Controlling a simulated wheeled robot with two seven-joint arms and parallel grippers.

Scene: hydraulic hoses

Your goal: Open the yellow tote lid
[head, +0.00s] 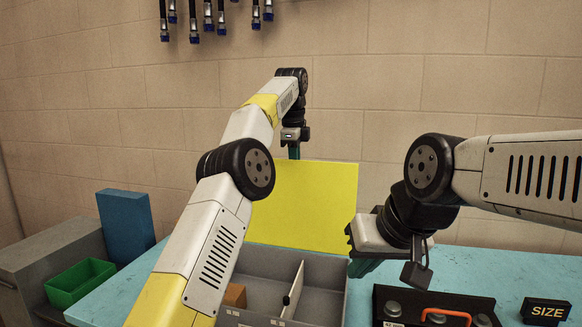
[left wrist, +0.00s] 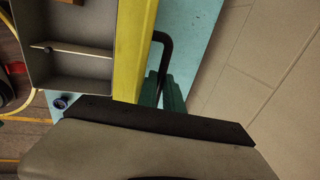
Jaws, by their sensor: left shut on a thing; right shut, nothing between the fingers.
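The yellow lid (head: 305,205) stands upright at the back of the grey tote (head: 325,304), so the tote is open. In the left wrist view the lid (left wrist: 132,50) is seen edge-on beside the tote (left wrist: 85,68). A dark bent handle (left wrist: 166,42) sticks out from the lid's outer face. My left gripper (head: 294,152) is at the lid's top edge, partly hidden behind its wrist; its green fingers (left wrist: 168,95) are shut on the handle. My right gripper (head: 362,268) is shut and empty, right of the lid above the tote's right rim.
A divider (head: 294,288) and a brown block (head: 235,296) are in the tote. A black case with an orange handle (head: 446,313) and a SIZE block (head: 546,311) stand right on the blue table (head: 485,268). A green bin (head: 80,282) and blue box (head: 126,225) are left.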

